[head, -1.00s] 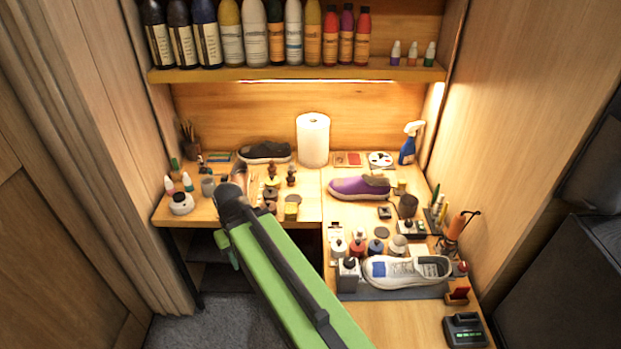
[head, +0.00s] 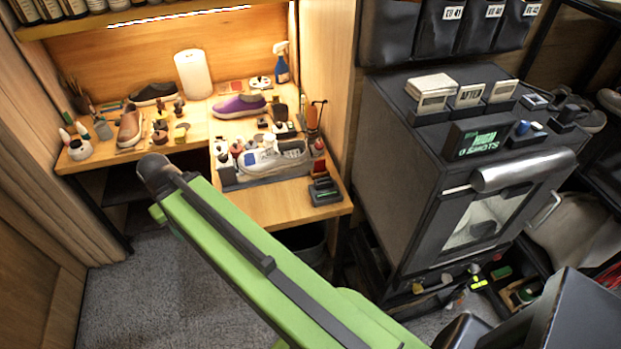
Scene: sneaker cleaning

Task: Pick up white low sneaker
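The white low sneaker (head: 272,160) lies on its long side view on the right part of the workbench, with a blue patch on its side. My gripper does not show; only arm links are visible.
A purple shoe (head: 240,106), a brown shoe (head: 130,126) and a dark shoe (head: 153,93) stand on the bench. A small dark device (head: 325,190) sits at the front right corner. A large dark cabinet (head: 395,160) with a glass door stands right of the bench. Carpet is clear at lower left.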

